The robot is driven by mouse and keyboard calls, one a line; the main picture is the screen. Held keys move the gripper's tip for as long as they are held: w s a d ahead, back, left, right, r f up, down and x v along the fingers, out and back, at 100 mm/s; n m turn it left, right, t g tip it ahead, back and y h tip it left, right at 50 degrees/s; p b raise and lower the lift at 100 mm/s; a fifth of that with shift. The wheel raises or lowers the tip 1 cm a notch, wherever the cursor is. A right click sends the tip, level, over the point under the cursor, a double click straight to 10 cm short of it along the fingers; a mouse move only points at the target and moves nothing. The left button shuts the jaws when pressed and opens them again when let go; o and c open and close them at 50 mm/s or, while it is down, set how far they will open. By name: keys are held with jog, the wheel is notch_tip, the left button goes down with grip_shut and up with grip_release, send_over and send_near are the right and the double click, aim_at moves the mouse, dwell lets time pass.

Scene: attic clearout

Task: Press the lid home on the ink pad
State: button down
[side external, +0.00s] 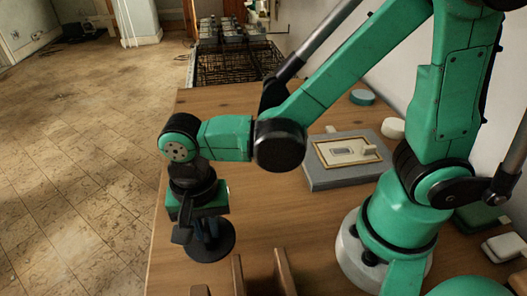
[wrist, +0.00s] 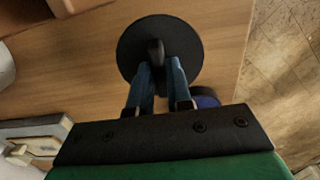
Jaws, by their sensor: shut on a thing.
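A dark round disc with an upright knob, which looks like the lid (side external: 226,248), is at the left part of the wooden table. In the wrist view the black disc (wrist: 188,38) lies beyond my fingers, its knob between their tips. My gripper (side external: 207,238) points down and is shut on that knob; its fingers also show in the wrist view (wrist: 160,62). A dark blue round thing (wrist: 207,101), perhaps the ink pad, is partly hidden behind my right finger and wrist plate. I cannot tell whether the disc touches the table.
A grey box with a framed panel (side external: 318,180) lies behind my arm. A teal disc (side external: 362,97) and a white disc (side external: 392,128) are near the wall. Brown upright slats (side external: 238,275) stand at the front. A wire crate (side external: 235,65) is beyond the table. The table's left edge is close.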

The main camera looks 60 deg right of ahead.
jog(key=shift+r, duration=0.75)
jog(key=w+d+r, duration=0.4)
jog(key=w+d, duration=0.1)
jog(key=w, duration=0.5)
jog(key=shift+w+r, duration=0.2)
jog(key=shift+w, duration=0.1)
jog(key=shift+f, duration=2.9)
jog(key=shift+f, duration=0.8)
jog(key=c, duration=0.7)
grip_release()
